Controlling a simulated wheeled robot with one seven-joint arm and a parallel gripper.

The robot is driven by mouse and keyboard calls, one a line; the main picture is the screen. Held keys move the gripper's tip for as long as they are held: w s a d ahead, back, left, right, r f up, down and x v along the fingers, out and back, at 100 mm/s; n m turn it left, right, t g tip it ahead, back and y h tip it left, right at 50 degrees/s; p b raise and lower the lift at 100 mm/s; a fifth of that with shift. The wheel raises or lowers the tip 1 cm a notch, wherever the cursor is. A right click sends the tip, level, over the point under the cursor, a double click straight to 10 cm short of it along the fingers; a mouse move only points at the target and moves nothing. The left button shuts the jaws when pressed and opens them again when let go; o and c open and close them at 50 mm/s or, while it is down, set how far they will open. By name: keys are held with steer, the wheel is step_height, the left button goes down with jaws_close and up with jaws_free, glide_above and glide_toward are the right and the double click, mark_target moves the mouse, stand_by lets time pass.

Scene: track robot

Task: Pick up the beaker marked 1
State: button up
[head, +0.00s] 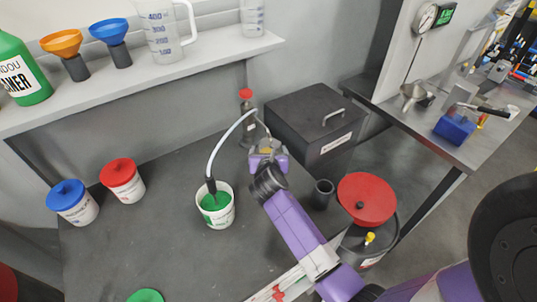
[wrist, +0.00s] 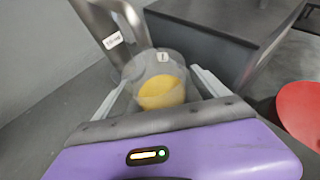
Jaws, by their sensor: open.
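The beaker marked 1 (wrist: 158,68) is clear, with yellow contents in it, and its small tag reading 1 faces me in the wrist view. It stands upright on the grey bench. My gripper (wrist: 160,92) is open, with one pale finger at each side of the beaker. I cannot tell whether the fingers touch it.
A black lidded box (head: 300,112) stands just right of the beaker. A white bucket with green contents (head: 216,215) sits to the left, with a hose above. A red funnel (head: 367,197) is at right.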

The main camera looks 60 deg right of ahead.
steer(key=shift+x, duration=1.1)
steer(key=c, duration=1.8)
steer(key=shift+r, duration=0.1)
steer(key=shift+r, duration=0.25)
